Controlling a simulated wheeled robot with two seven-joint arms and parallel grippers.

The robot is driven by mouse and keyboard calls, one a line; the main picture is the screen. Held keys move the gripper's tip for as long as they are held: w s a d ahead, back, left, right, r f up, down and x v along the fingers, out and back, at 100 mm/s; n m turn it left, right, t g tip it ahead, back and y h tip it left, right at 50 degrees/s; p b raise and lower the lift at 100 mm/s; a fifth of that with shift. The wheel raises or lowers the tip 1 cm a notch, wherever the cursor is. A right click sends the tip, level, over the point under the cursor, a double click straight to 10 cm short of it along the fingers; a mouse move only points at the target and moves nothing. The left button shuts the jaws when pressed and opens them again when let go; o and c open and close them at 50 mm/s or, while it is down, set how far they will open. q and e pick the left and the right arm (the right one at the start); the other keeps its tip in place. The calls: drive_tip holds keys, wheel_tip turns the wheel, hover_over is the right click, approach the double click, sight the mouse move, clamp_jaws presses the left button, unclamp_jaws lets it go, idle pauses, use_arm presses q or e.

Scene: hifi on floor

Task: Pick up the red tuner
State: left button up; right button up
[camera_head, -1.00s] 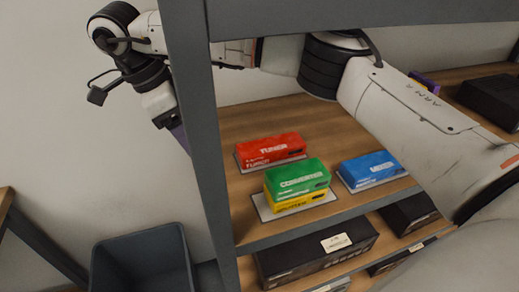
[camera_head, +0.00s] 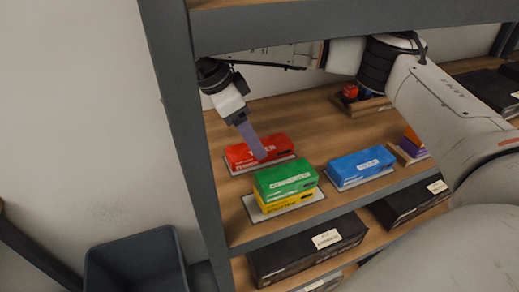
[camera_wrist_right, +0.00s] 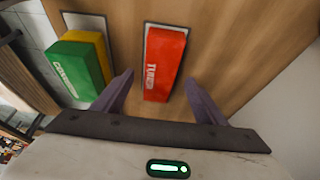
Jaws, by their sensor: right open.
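The red tuner box (camera_head: 262,152) lies on a pale mat on the wooden shelf, near the left post. In the right wrist view the red tuner (camera_wrist_right: 165,60) lies between and just beyond the fingertips. My right gripper (camera_head: 259,152) reaches down over the box, and its purple finger overlaps the box in the head view. In the right wrist view my right gripper (camera_wrist_right: 159,79) is open, with one finger to each side of the box's near end. I cannot tell whether the fingers touch it. My left gripper is not in view.
A green box (camera_head: 285,178) is stacked on a yellow box (camera_head: 288,200) in front of the tuner. A blue box (camera_head: 361,166) lies to the right. The grey shelf post (camera_head: 180,130) stands close at left. A grey bin (camera_head: 135,265) is on the floor.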

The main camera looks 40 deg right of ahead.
drive_tip(key=x, duration=0.3)
drive_tip(key=shift+f, duration=0.1)
drive_tip(key=c, duration=1.4)
